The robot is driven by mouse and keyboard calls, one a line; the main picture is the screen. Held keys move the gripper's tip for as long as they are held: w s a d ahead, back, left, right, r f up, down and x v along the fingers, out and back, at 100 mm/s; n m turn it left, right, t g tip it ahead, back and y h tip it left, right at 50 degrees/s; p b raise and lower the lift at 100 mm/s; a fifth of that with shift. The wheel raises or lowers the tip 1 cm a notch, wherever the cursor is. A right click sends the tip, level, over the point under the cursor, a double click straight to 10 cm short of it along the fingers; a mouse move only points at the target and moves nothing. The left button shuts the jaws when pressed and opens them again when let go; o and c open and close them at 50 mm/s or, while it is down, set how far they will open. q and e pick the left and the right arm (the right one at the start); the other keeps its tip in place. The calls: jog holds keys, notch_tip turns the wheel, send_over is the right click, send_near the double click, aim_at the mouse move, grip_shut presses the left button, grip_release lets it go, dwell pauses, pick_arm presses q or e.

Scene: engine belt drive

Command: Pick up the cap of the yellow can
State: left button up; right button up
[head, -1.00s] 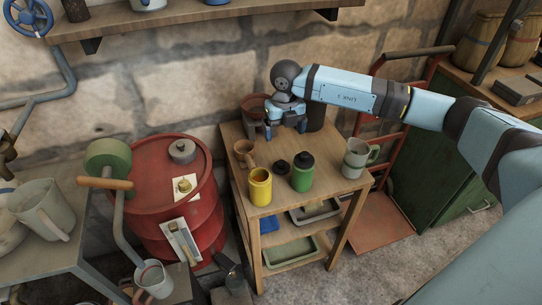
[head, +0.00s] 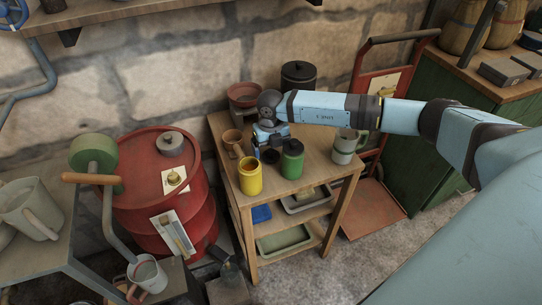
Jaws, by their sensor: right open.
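The yellow can (head: 250,178) stands uncapped at the front left of the small wooden table (head: 320,171). Its dark cap (head: 272,157) lies on the tabletop between the yellow can and the green can (head: 291,164), partly hidden by my right gripper. The green can wears its own black cap (head: 293,146). My right gripper (head: 266,150) is open and low, just behind and above the loose cap. I cannot tell whether its fingers touch the cap. My left gripper is not in view.
A brown mug (head: 231,138) stands left of my right gripper, and a grey-green mug (head: 344,148) stands at the table's right. A reddish bowl (head: 244,94) and a dark lidded pot (head: 298,76) are behind. A red drum (head: 150,200) stands to the left.

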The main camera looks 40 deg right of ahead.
jog(key=shift+f, duration=0.85)
jog(key=c, duration=1.1)
jog(key=shift+r, duration=0.2)
